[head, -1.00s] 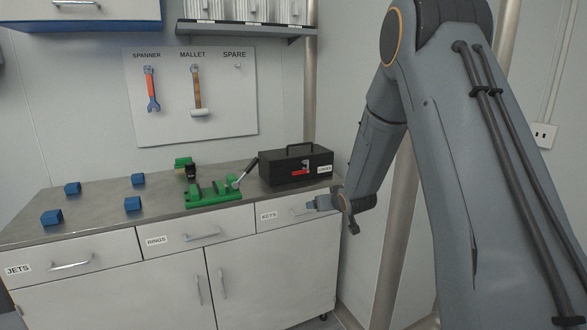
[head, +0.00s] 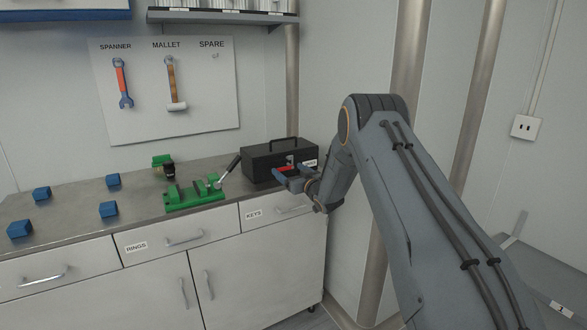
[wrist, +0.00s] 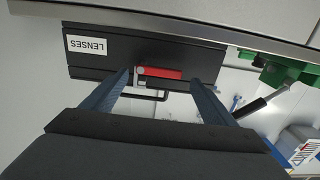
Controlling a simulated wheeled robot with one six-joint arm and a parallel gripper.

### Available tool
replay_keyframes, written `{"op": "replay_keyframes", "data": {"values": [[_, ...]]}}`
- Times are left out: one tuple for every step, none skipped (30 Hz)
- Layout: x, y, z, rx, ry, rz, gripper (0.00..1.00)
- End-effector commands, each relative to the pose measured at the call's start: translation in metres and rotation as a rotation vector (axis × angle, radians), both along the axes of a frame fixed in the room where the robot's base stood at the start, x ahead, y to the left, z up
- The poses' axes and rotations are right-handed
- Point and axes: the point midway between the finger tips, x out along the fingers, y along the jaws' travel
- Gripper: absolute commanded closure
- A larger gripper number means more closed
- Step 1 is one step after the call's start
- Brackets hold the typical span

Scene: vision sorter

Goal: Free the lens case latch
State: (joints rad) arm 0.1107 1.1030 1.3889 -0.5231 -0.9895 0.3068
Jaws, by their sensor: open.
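The lens case is a black box (head: 262,166) with a top handle, standing on the right end of the counter. In the wrist view the case (wrist: 205,62) carries a white label reading LENSES, upside down there. Its latch is a red bar (wrist: 160,72) on a pale mount on the front face; the red also shows in the head view (head: 284,169). My gripper (head: 284,178) is in front of the case, near the latch. In the wrist view its two fingers (wrist: 160,82) are spread wide, one on each side of the red bar, with nothing held between them.
A green vise (head: 194,197) with a dark, pale-ended lever stands left of the case. Several blue blocks (head: 108,209) and a green-and-black item (head: 163,164) lie farther left. Drawers labelled RINGS and KEYS (head: 268,212) are shut below. A spanner and mallet hang on the wall board.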

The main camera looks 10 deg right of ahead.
Motion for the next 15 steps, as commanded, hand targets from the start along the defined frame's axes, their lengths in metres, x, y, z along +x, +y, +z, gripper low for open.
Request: {"op": "replay_keyframes", "data": {"values": [[0.005, 0.001, 0.000, 0.000, -0.001, 0.000, 0.20], [0.008, 0.002, 0.001, 0.000, -0.001, -0.001, 0.20], [0.011, 0.002, 0.000, 0.000, 0.000, -0.001, 0.20], [0.012, 0.002, 0.000, 0.001, 0.001, -0.002, 0.20], [0.014, 0.002, 0.000, 0.001, 0.001, -0.003, 0.20], [0.016, 0.002, 0.000, 0.000, 0.000, -0.003, 0.20], [0.017, 0.003, 0.000, 0.000, 0.000, -0.003, 0.20], [0.017, 0.002, 0.000, 0.000, 0.000, -0.004, 0.20], [0.018, 0.002, 0.000, 0.000, 0.000, -0.004, 0.20], [0.018, 0.002, 0.000, 0.000, 0.000, -0.004, 0.20], [0.018, 0.002, 0.000, 0.000, 0.000, -0.004, 0.20], [0.018, 0.002, 0.000, 0.000, 0.000, -0.005, 0.20], [0.018, 0.001, 0.000, 0.000, 0.000, -0.005, 0.20], [0.018, 0.001, 0.000, 0.000, 0.000, -0.005, 0.20], [0.018, 0.001, 0.000, 0.000, 0.001, -0.005, 0.20]]}}
